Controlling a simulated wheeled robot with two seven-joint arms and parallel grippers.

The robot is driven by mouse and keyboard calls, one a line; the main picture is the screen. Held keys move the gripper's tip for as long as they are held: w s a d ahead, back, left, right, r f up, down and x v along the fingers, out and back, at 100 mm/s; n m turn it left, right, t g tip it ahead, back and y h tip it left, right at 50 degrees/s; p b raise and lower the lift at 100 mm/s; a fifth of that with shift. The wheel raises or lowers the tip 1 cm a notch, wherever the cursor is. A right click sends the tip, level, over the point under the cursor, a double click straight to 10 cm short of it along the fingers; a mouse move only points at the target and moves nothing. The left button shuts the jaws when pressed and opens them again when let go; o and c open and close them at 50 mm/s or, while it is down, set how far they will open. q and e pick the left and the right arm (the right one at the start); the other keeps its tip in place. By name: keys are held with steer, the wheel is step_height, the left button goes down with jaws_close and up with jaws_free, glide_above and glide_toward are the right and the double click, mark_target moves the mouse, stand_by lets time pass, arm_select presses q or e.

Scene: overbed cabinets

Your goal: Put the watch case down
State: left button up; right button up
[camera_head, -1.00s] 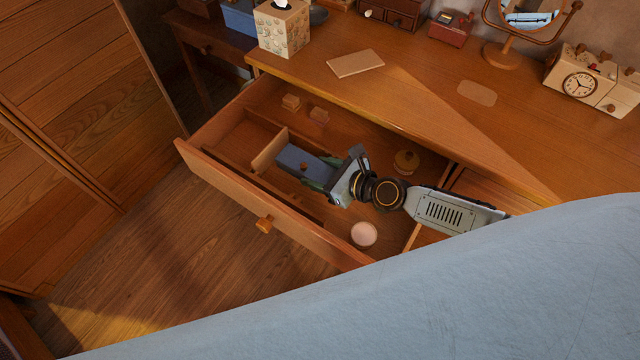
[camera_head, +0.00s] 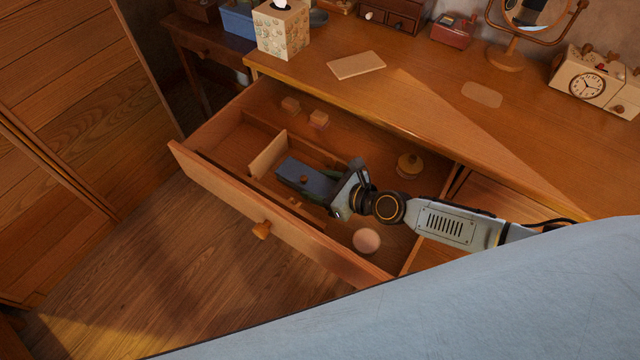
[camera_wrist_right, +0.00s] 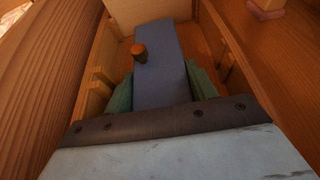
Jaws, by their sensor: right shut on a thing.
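The watch case is a long blue-grey box (camera_head: 303,179) with a small orange-brown knob on it. It is inside the open drawer (camera_head: 225,203), near the drawer front. My right gripper (camera_head: 328,186) is shut on its near end. In the right wrist view the case (camera_wrist_right: 163,62) lies between the green fingers and points toward an upright pale divider (camera_wrist_right: 150,10). Wooden walls run along both sides. I cannot tell whether the underside of the case touches the drawer bottom. My left gripper is not in view.
The pale divider (camera_head: 267,155) stands just beyond the case. Small wooden blocks (camera_head: 291,104), a round lidded wooden item (camera_head: 409,166) and a pink round item (camera_head: 366,240) lie in the drawer. The desktop (camera_head: 430,105) holds a tissue box (camera_head: 283,30) and a clock (camera_head: 587,86).

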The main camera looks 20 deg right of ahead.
steer(key=o, duration=1.6)
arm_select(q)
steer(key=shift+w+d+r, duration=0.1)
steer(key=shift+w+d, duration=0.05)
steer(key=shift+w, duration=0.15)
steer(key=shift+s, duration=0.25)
arm_select(e)
steer(key=shift+r, duration=0.1)
steer(key=p+v, duration=0.1)
steer(key=v, duration=0.3)
steer(key=shift+s+d, duration=0.2)
steer(key=shift+s, duration=0.05)
steer(key=v, duration=0.6)
steer(key=shift+d, duration=0.1)
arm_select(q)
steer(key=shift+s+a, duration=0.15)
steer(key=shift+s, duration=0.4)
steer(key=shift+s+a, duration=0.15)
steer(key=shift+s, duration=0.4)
arm_select(e)
steer(key=shift+s+d+r, duration=0.35)
steer(key=shift+s+r, duration=0.05)
steer(key=shift+s, duration=0.1)
